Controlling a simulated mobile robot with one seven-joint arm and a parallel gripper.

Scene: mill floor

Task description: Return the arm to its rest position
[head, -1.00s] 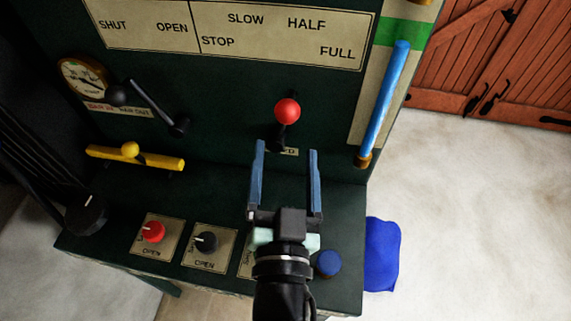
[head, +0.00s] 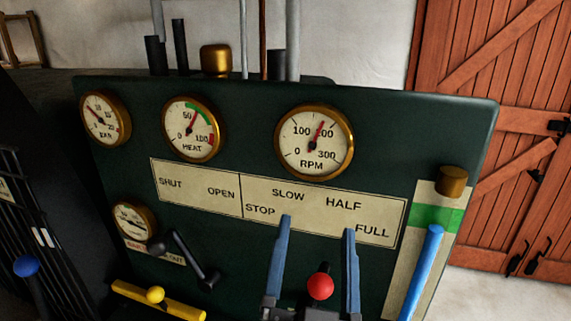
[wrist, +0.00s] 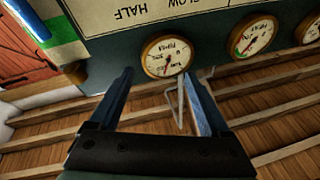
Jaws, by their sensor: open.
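My gripper (head: 317,262) is open and empty, its two blue fingers pointing up in front of the dark green control panel (head: 245,120). In the head view its fingers overlap the lower part of the label plate (head: 222,197) with SLOW, STOP, HALF and FULL. A red-knobbed lever (head: 320,287) shows between the fingers. I cannot tell whether anything touches it. In the wrist view the fingers of my gripper (wrist: 160,85) stand apart, with the RPM gauge (wrist: 167,56) seen between them upside down. The rest of my arm is below the head view.
Gauges for RPM (head: 315,143) and HEAT (head: 190,130) sit above the plate. A black lever (head: 185,257) and a yellow bar (head: 157,298) are at the lower left, a blue tube (head: 421,274) at the right. A wooden door (head: 500,120) stands beyond the panel.

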